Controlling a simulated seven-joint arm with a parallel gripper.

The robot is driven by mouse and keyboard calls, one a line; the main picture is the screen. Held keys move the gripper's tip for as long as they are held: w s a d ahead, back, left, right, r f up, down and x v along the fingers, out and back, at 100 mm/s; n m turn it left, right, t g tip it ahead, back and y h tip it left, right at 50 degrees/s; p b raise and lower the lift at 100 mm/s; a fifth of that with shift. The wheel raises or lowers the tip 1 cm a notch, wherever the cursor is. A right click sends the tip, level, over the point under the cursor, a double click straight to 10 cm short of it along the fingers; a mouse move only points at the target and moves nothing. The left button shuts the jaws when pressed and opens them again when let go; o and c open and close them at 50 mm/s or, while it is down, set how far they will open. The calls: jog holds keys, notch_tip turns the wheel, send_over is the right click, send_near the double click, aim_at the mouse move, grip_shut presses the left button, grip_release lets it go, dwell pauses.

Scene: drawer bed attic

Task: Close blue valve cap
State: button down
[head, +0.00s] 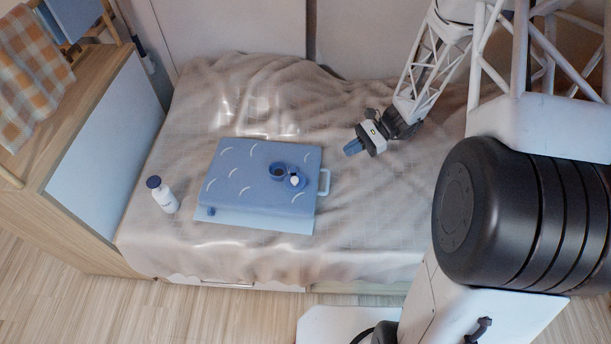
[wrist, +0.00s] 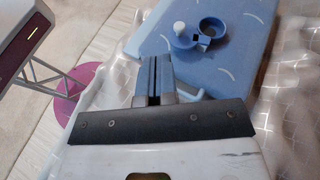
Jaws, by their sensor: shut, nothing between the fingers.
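The blue valve is on the blue, flat cushion-like body (head: 240,185) on the bed. Its open ring (head: 279,172) stands up from the surface. The blue valve cap (head: 296,182), with a white plug on it, lies folded open beside the ring. In the wrist view the ring (wrist: 212,30) and the cap (wrist: 183,38) show at the top, joined by a short blue link. My gripper (head: 353,148) is shut and empty, above the bed to the right of the blue body and apart from the valve. Its blue fingers (wrist: 152,64) are together in the wrist view.
A light blue handle (head: 324,182) sticks out from the body's right side. A wooden cabinet (head: 85,150) borders the bed on the left. The rumpled blanket (head: 375,215) is otherwise clear.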

aim_at(294, 179)
notch_tip(294, 179, down, 9)
jog(key=w+m+t+y, duration=0.1)
jog(key=w+m+y, duration=0.1)
jog(key=shift+a+m+y, duration=0.15)
jog(key=shift+m+y, duration=0.15)
jog(key=shift+m, duration=0.1)
jog(key=shift+s+a, duration=0.1)
jog(key=shift+a, duration=0.05)
jog(key=shift+x, duration=6.85)
jog(key=shift+s, duration=0.1)
